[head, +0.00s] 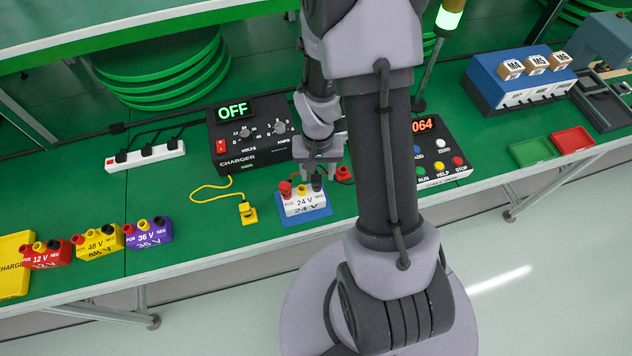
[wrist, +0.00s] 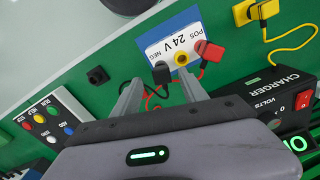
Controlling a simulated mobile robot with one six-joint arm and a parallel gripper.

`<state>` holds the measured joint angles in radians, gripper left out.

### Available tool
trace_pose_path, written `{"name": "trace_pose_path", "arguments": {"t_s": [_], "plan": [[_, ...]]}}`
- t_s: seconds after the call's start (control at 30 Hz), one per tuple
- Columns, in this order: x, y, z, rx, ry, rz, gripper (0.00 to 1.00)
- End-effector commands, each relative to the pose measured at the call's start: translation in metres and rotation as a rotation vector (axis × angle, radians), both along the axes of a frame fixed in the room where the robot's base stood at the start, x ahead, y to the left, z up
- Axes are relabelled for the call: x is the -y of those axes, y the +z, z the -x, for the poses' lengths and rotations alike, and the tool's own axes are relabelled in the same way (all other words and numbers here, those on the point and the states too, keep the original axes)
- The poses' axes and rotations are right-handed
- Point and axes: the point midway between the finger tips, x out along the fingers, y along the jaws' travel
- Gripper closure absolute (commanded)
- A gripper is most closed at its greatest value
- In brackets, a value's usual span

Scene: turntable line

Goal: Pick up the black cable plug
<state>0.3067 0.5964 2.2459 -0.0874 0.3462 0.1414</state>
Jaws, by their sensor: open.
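The black cable plug (wrist: 161,73) is at the NEG end of the 24 V block (wrist: 180,40), and it also shows in the head view (head: 317,182). The block sits on a blue mat. A red plug (wrist: 209,50) with a red cable is at the POS end, and a yellow post (wrist: 182,59) stands between them. My gripper (wrist: 160,84) is open, its fingers on either side of the black plug in the picture, with no visible contact. In the head view my gripper (head: 319,170) is just above and behind the block. The black plug's cable is partly hidden by the fingers.
The charger (head: 240,138) showing OFF stands behind and left of the block. A yellow plug (head: 247,212) lies left of it. A small black fixture (wrist: 97,75) and a button panel (wrist: 50,120) are on the other side. More battery blocks (head: 150,234) stand far left.

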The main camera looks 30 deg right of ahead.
Motion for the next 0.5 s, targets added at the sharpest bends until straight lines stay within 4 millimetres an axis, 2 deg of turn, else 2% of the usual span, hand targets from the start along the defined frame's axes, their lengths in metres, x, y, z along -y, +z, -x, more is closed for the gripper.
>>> {"name": "trace_pose_path", "arguments": {"t_s": [0.03,0.13,0.4,0.5], "plan": [[-0.001,-0.015,-0.003,-0.001,0.001,-0.001,0.49],[-0.001,-0.030,-0.004,-0.001,0.000,-0.001,0.49],[0.000,-0.034,-0.004,0.000,-0.001,0.000,0.49],[0.000,-0.034,-0.004,0.000,-0.001,0.000,0.69]]}}
